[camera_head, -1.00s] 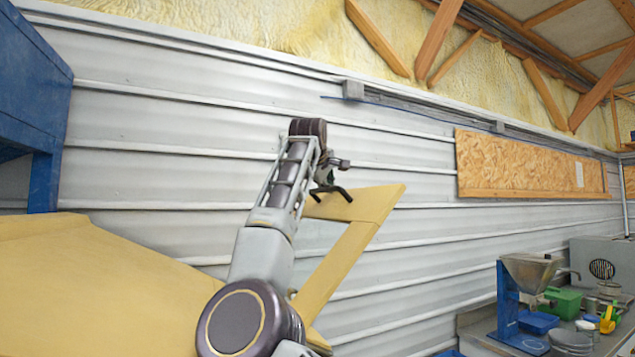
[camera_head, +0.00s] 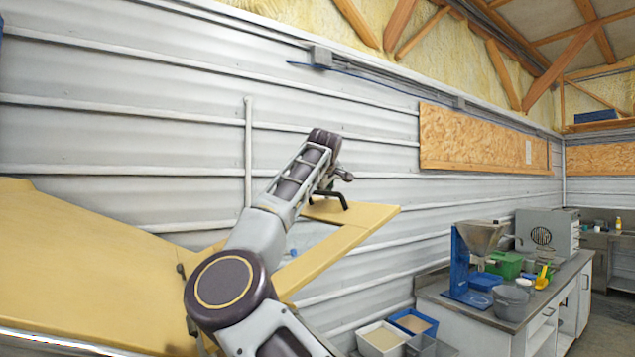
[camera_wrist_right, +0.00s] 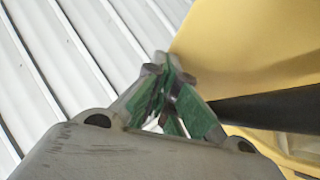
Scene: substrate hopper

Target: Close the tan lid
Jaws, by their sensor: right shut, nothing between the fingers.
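A broad tan panel (camera_head: 80,265), seemingly the lid, slopes across the lower left in the head view. Dark fittings show at its right end, beside my arm. Right of it is a tan frame (camera_head: 368,222) around a pale opening; how the two join is hidden behind my arm. My right gripper (camera_head: 333,200) is at the frame's far edge, its dark fingers low over it; I cannot tell if they touch. In the wrist view the gripper (camera_wrist_right: 172,75) is shut and empty, with a tan surface (camera_wrist_right: 250,45) close to its right. My left gripper is out of view.
A ribbed white wall (camera_head: 110,130) stands close behind. At the right, a counter (camera_head: 510,315) carries a blue-framed metal hopper (camera_head: 480,240), a green box (camera_head: 505,264) and small containers. Bins (camera_head: 380,340) stand below, left of the counter.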

